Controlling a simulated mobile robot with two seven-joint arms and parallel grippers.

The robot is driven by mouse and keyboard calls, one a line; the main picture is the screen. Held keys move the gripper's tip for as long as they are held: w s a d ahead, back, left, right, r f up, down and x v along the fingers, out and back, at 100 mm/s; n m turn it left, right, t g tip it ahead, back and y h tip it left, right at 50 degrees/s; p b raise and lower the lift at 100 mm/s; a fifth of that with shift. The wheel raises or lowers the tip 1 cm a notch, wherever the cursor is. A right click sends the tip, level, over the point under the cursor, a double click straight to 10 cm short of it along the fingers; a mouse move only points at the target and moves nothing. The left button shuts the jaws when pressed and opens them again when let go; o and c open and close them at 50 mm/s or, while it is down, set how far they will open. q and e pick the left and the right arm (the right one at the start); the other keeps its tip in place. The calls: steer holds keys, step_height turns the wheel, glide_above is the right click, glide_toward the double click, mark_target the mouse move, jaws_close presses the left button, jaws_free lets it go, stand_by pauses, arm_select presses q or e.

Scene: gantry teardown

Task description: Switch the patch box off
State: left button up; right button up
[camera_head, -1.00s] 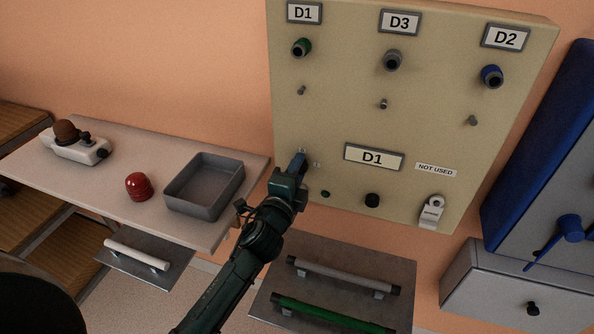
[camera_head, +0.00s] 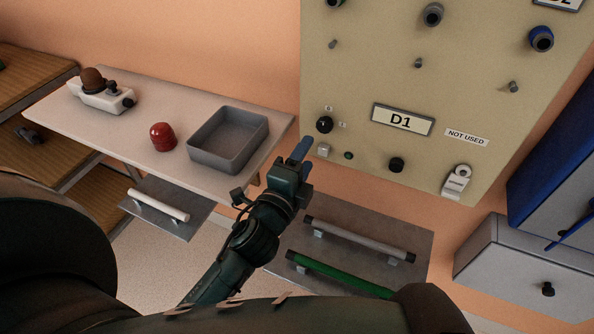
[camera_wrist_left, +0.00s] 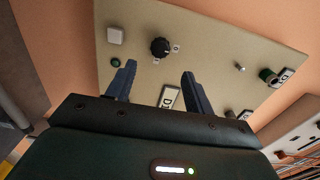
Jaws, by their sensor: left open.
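The patch box (camera_head: 455,90) is a beige panel on the wall with sockets, pegs and a D1 plate (camera_head: 403,120). A black rotary knob (camera_head: 325,124) with two small marks beside it sits at its lower left; it also shows in the left wrist view (camera_wrist_left: 160,47). Which mark the knob points to is too small to tell. A pale square button (camera_head: 323,151) is below the knob. My left gripper (camera_head: 301,151) is open and empty, just below and left of the knob, apart from it. In the wrist view its fingers (camera_wrist_left: 160,88) show spread, with the knob beyond them.
A table at left holds a grey tray (camera_head: 265,143), a red cap (camera_head: 162,137) and a white device (camera_head: 100,97). A shelf below the panel bears a grey bar (camera_head: 360,240) and a green bar (camera_head: 338,275). A grey drawer unit (camera_head: 520,265) stands at right.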

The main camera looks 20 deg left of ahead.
arm_select(q)
steer(key=s, duration=0.3)
steer(key=shift+s, duration=0.25)
arm_select(e)
steer(key=shift+s+f, duration=0.1)
steer(key=shift+f, duration=0.2)
arm_select(q)
steer(key=s+d+f+n+g+h+p, duration=0.2)
steer(key=s+f+n+g+p, duration=0.2)
steer(key=s+f+n+g, duration=0.3)
steer(key=s+f+n, duration=0.5)
steer(key=f+n, duration=0.1)
steer(key=n, duration=0.2)
steer(key=shift+s+f+h+p, duration=0.35)
steer(key=shift+f+h, duration=0.05)
arm_select(e)
steer(key=shift+s+d+r+h, duration=0.15)
steer(key=shift+d+r+h, duration=0.35)
steer(key=shift+d+r, duration=0.25)
arm_select(q)
steer(key=shift+d, duration=0.1)
arm_select(e)
steer(key=shift+g, duration=0.3)
steer(key=shift+s+a, duration=0.1)
steer(key=shift+s, duration=0.15)
